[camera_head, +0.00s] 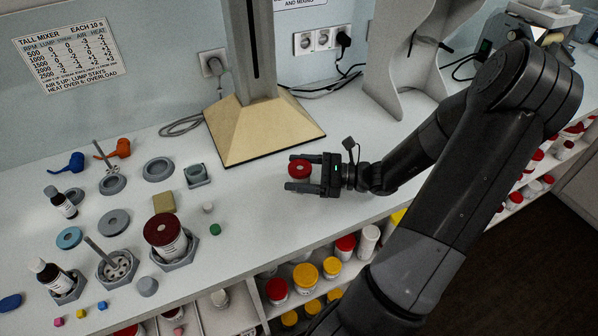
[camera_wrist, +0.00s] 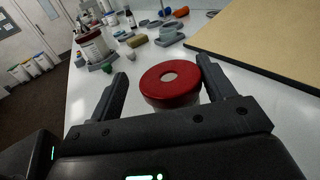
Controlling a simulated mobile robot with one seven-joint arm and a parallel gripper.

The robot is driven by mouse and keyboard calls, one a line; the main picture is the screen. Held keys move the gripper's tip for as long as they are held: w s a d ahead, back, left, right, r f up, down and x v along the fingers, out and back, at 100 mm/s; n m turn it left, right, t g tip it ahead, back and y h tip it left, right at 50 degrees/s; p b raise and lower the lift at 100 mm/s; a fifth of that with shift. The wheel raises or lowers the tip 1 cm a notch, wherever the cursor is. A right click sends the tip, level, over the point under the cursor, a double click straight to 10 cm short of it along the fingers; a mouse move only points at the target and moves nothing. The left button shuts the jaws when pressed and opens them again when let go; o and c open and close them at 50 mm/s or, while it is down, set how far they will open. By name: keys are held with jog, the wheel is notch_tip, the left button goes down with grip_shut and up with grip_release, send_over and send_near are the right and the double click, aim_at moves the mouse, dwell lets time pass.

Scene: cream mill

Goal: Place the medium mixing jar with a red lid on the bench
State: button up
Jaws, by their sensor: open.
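A jar with a bright red lid (camera_head: 300,168) is on the bench (camera_head: 262,212), between the two fingers of my gripper (camera_head: 293,172). In the wrist view the red lid (camera_wrist: 172,82) has a pale round spot in its middle, and a little of the jar body shows below it. My gripper (camera_wrist: 164,70) is open, with one finger on each side of the jar. Gaps show beside the lid in the wrist view. The jar looks upright; its base is hidden, so I cannot fully see its contact with the bench.
A larger jar with a dark red lid (camera_head: 165,232) stands in a grey holder to the left. A mixer stand with a tan base (camera_head: 262,130) is behind my gripper. Several small holders, bottles and coloured pieces fill the bench's left. Shelves below the front edge hold lidded jars (camera_head: 305,275).

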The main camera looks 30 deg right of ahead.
jog(key=v, duration=1.2)
jog(key=shift+c, duration=0.2)
jog(key=w+a+r+m+t+h, duration=0.1)
jog(key=w+a+r+t, duration=0.1)
jog(key=a+r, duration=0.3)
jog(key=shift+m+h, duration=0.3)
jog(key=f, duration=0.4)
jog(key=d+f, duration=0.1)
jog(key=f, duration=0.2)
jog(key=shift+w, duration=0.2)
jog(key=x, duration=0.7)
jog(key=shift+w+a+r, duration=0.15)
jog(key=shift+a, duration=0.1)
jog(key=c, duration=1.2)
jog(key=shift+o, duration=0.2)
